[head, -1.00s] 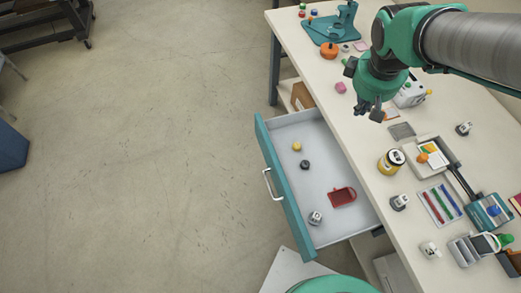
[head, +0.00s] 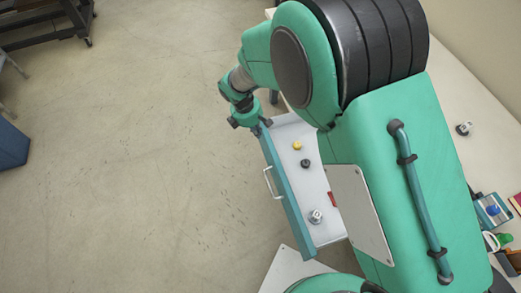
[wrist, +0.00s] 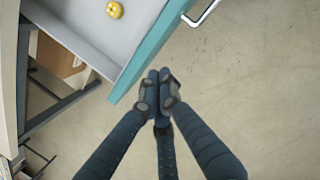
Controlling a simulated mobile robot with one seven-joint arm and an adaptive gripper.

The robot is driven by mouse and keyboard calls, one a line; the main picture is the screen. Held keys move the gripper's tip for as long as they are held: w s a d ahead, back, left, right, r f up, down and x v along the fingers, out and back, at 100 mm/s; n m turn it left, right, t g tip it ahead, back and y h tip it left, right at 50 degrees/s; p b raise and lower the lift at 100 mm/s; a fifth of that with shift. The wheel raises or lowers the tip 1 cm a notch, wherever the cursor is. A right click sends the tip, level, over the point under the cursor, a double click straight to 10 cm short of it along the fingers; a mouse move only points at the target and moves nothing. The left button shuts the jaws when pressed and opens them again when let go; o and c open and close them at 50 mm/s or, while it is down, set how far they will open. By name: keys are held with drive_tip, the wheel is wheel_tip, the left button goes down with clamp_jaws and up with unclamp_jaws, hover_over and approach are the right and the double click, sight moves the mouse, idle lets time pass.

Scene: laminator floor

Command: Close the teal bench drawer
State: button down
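The teal bench drawer (head: 290,198) stands pulled out from the bench, open, with a teal front and a white bar handle (head: 268,183). In the wrist view the drawer front (wrist: 152,48) and its handle (wrist: 203,12) show at the top. My gripper (wrist: 158,82) has its fingertips together with nothing between them. It is by the far end of the drawer front, near its corner; I cannot tell whether it touches. In the head view my gripper (head: 258,130) is at that same end. My arm hides the drawer's inner right side.
The drawer holds a yellow piece (head: 297,145), a black piece (head: 306,163), a grey-white piece (head: 316,216) and a partly hidden red item (head: 332,199). Open floor (head: 140,170) lies left of the drawer. The bench top (head: 455,100) is largely hidden by my arm.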

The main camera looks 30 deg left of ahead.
drive_tip(key=s+a+f+n, duration=0.2)
drive_tip(key=s+a+f, duration=0.1)
drive_tip(key=f, duration=0.3)
drive_tip(key=shift+s+a+f, duration=0.25)
drive_tip(key=shift+a+f, duration=0.05)
drive_tip(key=shift+a, duration=0.1)
drive_tip(key=shift+f, duration=0.1)
drive_tip(key=w+d+f+b, duration=0.1)
drive_tip(key=w+d+f, duration=0.1)
drive_tip(key=f, duration=0.2)
drive_tip(key=w+d+f+b, duration=0.2)
drive_tip(key=f, duration=0.3)
drive_tip(key=shift+w+d+f, duration=0.2)
drive_tip(key=shift+w+d, duration=0.05)
drive_tip(key=shift+d, duration=0.05)
drive_tip(key=w+d+p, duration=0.6)
drive_tip(key=w+d, duration=1.5)
drive_tip(key=shift+w+d, duration=0.1)
